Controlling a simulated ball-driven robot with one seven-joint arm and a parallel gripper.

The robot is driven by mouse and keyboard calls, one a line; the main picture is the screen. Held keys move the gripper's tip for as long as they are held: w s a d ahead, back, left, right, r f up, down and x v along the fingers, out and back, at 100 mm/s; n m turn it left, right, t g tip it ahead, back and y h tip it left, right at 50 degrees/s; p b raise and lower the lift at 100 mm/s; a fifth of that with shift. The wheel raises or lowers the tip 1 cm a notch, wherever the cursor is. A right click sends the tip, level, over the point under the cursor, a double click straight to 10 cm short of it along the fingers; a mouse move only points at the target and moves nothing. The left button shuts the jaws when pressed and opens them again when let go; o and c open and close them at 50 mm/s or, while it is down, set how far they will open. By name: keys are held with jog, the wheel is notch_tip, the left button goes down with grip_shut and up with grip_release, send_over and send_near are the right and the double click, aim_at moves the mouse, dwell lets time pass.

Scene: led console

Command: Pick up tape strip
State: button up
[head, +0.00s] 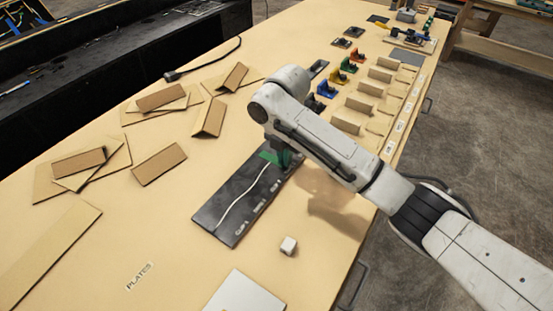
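A dark plate (218,222) lies on the table in front of my arm, with a thin wavy white strip (240,200) running along it and small white markings on its right side. My gripper (276,157) points down at the far end of this plate. A green patch (268,156) shows right at my fingers; I cannot tell whether it is a separate piece or part of the gripper. The fingers are small and dark, so their opening is not clear. I cannot tell for sure which piece is the tape strip.
Brown cardboard pieces (158,163) lie to the left. A small white cube (288,245) and a pale plate (245,295) are near the front. Coloured clips (337,75) and tan blocks (358,105) line the right side. A black cable (205,70) lies at the back left.

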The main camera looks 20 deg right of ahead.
grip_shut()
jog(key=shift+r, duration=0.15)
jog(key=shift+r+b, duration=0.4)
jog(key=shift+r, duration=0.25)
jog(key=s+d+r+p, duration=0.2)
jog(key=s+r+p, duration=0.3)
jog(key=s+r, duration=0.8)
jog(key=shift+s+d+r+p, duration=0.25)
jog(key=shift+s+r+p, duration=0.15)
jog(key=shift+r, duration=0.85)
